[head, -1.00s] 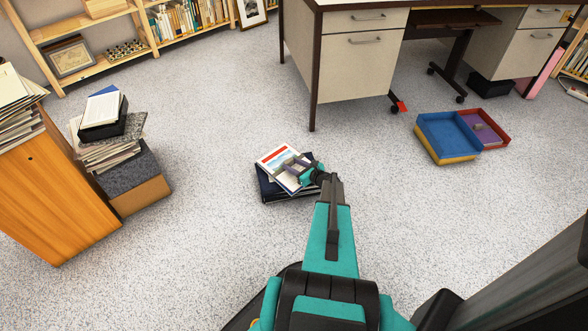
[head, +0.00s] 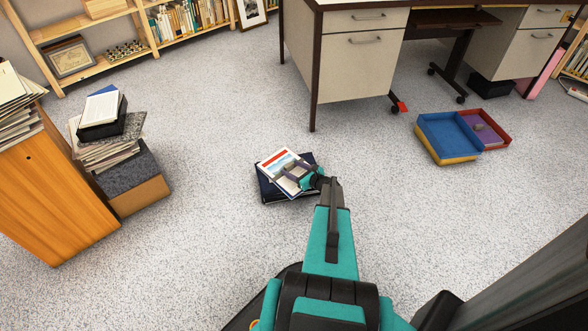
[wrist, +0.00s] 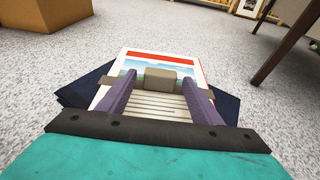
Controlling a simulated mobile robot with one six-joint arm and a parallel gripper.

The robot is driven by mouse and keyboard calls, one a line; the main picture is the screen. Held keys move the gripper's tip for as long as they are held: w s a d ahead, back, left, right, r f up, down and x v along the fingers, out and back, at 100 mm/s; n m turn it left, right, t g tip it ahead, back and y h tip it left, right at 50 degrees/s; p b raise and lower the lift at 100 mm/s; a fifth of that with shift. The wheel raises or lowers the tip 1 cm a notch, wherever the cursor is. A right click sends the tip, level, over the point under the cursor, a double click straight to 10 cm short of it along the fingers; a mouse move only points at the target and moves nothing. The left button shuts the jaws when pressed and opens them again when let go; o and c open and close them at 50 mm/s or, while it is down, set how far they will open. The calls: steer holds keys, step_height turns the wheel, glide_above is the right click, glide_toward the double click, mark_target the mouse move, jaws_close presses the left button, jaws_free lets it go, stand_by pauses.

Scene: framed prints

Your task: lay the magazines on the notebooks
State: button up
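A magazine (head: 278,165) with a white cover, a red band and a landscape picture lies turned askew on the dark navy notebooks (head: 272,196) on the floor; I cannot tell whether it is one magazine or several. It also shows in the wrist view (wrist: 155,108), with notebook corners (wrist: 75,95) past both its sides. My gripper (head: 293,172) is over the magazine's near right part. In the wrist view its two purple fingers (wrist: 157,95) stand apart over the cover. A beige-grey block (wrist: 157,80) shows between the fingertips; I cannot tell what it is.
A blue tray (head: 452,118) and a red tray (head: 503,141) stand on the floor at right. A desk (head: 360,75) is behind. A grey and brown box (head: 140,196) with stacked papers and a wooden cabinet (head: 62,200) stand at left. The floor around the notebooks is clear.

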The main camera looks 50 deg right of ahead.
steer(key=shift+r, duration=0.2)
steer(key=shift+s+r, duration=0.2)
steer(key=shift+s, duration=0.35)
steer(key=p+v, duration=0.2)
steer(key=v, duration=0.8)
steer(key=shift+s+p, duration=0.3)
steer(key=shift+s, duration=0.15)
